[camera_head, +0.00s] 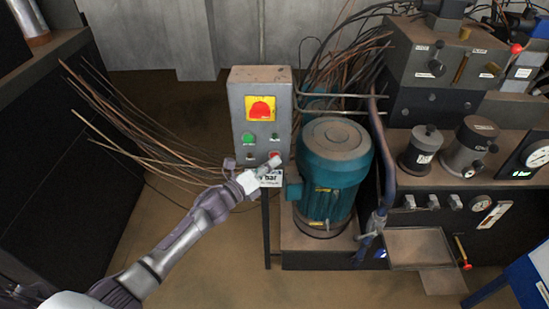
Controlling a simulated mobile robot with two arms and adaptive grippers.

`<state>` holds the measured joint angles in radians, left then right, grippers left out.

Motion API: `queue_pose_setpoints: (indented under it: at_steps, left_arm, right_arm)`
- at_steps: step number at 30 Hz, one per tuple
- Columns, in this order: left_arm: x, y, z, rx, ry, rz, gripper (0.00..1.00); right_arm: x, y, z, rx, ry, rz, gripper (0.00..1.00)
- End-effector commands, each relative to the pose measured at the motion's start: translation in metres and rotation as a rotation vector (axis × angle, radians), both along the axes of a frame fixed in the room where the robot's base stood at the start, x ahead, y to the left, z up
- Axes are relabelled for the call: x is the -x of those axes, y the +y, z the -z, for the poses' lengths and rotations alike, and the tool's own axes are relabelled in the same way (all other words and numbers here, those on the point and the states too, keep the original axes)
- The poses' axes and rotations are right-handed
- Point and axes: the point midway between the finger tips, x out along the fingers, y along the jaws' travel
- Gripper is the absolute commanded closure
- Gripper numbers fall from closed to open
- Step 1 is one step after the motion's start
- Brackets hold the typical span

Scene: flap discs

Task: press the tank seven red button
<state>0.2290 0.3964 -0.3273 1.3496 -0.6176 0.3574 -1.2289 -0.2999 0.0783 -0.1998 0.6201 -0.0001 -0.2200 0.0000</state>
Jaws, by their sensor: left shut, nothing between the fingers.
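A grey control box (283,92) stands upright on a post in the middle. It bears a red knob on a yellow plate (262,108) at the top and a green button (247,138) below. A small red button (275,154) shows at the lower right of the box, partly covered by my left gripper. My left gripper (272,163) is shut and empty, with its tip at this red button; I cannot tell whether it touches. I cannot read any "tank seven" label. My right gripper is not in view.
A teal motor (335,165) stands close to the right of the box. Bent pipes and cables run behind it. A machine bench with knobs and gauges (445,195) fills the right. Loose rods (125,130) stick out from the left. The floor at the lower middle is clear.

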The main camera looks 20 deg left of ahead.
Motion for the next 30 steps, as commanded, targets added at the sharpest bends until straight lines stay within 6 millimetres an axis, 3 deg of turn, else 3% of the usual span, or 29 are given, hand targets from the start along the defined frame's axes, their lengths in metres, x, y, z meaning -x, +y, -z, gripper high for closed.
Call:
queue_pose_setpoints:
  at_steps: [10, 21, 30]
  left_arm:
    - [0.0, 0.001, -0.002, 0.001, -0.003, -0.003, 1.0]
    - [0.016, -0.003, -0.001, 0.0, 0.0, -0.002, 1.0]
    - [0.017, -0.004, -0.001, 0.001, -0.001, -0.002, 1.0]
  right_arm:
    - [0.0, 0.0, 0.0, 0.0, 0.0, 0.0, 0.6]
    - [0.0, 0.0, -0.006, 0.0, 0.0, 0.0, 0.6]
    - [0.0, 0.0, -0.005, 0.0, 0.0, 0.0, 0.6]
